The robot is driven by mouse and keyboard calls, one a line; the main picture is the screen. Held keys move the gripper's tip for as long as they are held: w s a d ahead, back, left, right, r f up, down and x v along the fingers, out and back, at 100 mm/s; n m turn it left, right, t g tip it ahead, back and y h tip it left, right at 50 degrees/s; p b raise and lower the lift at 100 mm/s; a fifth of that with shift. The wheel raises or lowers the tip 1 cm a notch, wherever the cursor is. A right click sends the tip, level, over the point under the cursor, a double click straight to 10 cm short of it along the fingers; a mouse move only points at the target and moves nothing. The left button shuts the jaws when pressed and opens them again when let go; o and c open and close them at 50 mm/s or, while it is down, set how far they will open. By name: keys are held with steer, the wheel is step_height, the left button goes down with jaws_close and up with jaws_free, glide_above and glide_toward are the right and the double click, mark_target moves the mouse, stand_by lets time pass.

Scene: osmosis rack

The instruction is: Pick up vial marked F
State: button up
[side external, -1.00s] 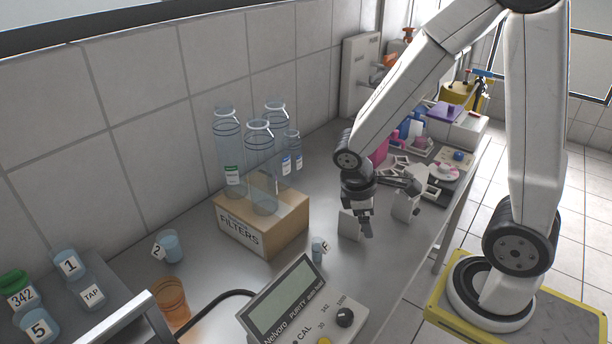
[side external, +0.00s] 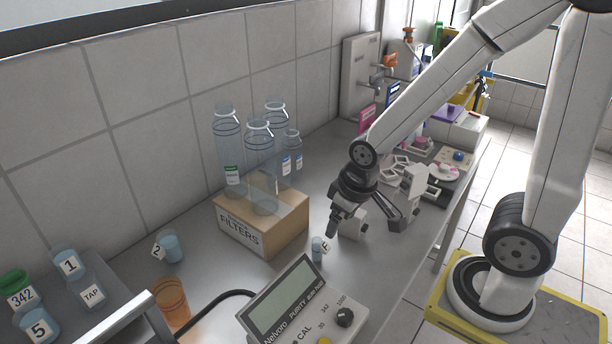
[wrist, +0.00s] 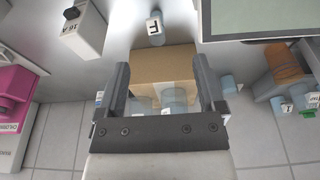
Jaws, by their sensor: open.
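The vial marked F (side external: 317,249) is a small bluish vial with a white label. It stands on the grey bench between the filters box and the meter. In the wrist view the vial (wrist: 155,29) shows at the top, beyond and between my fingertips. My gripper (side external: 362,229) is open and empty, above the bench to the right of the vial and apart from it. In the wrist view my gripper (wrist: 158,72) has its two dark fingers spread wide, with the cardboard box seen between them.
The filters box (side external: 262,224) with several clear bottles stands left of the vial. The purity meter (side external: 300,305) is in front. A vial marked 2 (side external: 171,246) and an orange cup (side external: 171,298) stand further left. White blocks (side external: 412,190) stand near my gripper.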

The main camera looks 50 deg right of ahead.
mark_target(325, 244)
steer(key=shift+s+f, duration=0.1)
stand_by(0.7)
steer(key=s+a+f+m+g+y, duration=0.1)
steer(key=s+f+m+g+y, duration=0.3)
steer(key=s+f+m+y, duration=0.45)
steer(key=w+m+t, duration=0.2)
steer(key=m, duration=0.3)
steer(key=w+m+t+y, duration=0.1)
steer(key=w+m+t, duration=0.1)
steer(key=m, duration=0.3)
steer(key=w+r+m+t+y, duration=0.1)
steer(key=w+m+t, duration=0.1)
steer(key=m+t, duration=0.2)
steer(key=shift+w+d+m, duration=0.3)
steer(key=shift+w+m, duration=0.05)
steer(key=shift+m, duration=0.1)
steer(key=d+m+t+h, duration=0.1)
steer(key=m, duration=0.1)
steer(key=w+d+f+m+t+h, duration=0.1)
steer(key=d+m+t, duration=0.1)
steer(key=w+d+m+t+h, duration=0.1)
steer(key=d, duration=0.1)
steer(key=shift+w+f+m+t, duration=0.1)
steer(key=shift+f+m+t, duration=0.2)
steer(key=shift+m, duration=0.1)
